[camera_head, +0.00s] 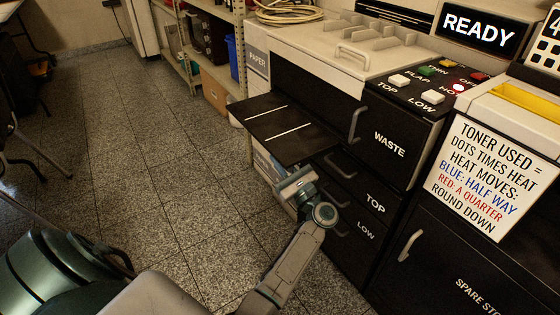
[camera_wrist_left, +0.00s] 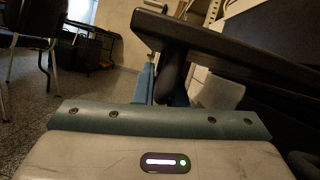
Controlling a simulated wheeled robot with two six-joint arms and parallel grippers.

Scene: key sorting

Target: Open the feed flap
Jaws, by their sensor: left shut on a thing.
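The feed flap (camera_head: 262,111) is a black panel with two pale lines. In the head view it stands out nearly flat from the front of the machine, below the PAPER label. My left gripper (camera_head: 290,178) is at the flap's near outer edge, just under it. In the left wrist view the flap (camera_wrist_left: 230,45) is a dark slab overhead, with a dark handle (camera_wrist_left: 172,75) hanging from it. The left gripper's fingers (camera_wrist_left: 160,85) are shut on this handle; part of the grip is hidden. My right gripper is in neither view.
The control panel (camera_head: 425,88) with labelled buttons is on top of the machine. The WASTE drawer (camera_head: 400,125) and the TOP and LOW drawers are right of the flap. Shelves (camera_head: 200,60) stand behind.

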